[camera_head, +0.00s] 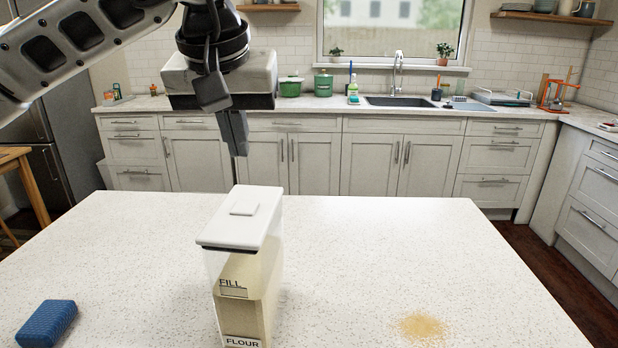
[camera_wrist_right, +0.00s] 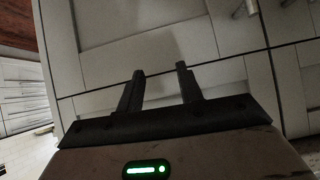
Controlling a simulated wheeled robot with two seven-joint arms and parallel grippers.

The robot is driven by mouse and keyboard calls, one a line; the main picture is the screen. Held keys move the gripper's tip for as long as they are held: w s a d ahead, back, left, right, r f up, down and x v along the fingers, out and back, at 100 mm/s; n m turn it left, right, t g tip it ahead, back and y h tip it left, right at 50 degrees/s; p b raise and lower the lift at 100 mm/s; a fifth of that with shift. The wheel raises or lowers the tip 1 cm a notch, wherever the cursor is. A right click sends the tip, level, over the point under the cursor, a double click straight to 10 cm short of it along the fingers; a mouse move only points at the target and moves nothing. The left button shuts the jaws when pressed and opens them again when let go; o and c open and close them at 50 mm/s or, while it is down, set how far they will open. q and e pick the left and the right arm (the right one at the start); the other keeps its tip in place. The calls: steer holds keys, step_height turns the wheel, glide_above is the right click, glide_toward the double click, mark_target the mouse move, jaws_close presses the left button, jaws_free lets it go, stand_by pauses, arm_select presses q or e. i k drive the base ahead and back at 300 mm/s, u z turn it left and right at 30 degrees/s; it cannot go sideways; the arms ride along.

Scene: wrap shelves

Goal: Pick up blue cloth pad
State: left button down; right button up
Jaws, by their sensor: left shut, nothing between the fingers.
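The blue cloth pad (camera_head: 47,323) lies flat on the speckled island counter (camera_head: 140,235) at the near left corner of the head view. My left gripper (camera_head: 238,154) hangs with its fingers down, shut and empty, above and behind the flour container, to the right of the pad and well away from it. My right gripper (camera_wrist_right: 160,70) shows only in the right wrist view. Its two fingers stand apart with nothing between them, in front of pale cabinet fronts.
A clear flour container (camera_head: 245,275) with a white lid stands upright in the middle of the island. A patch of tan powder (camera_head: 422,326) lies to its right. The rest of the island top is clear. Cabinets and a sink (camera_head: 400,102) line the back wall.

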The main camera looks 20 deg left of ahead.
mark_target(46, 324)
steer(key=k, duration=1)
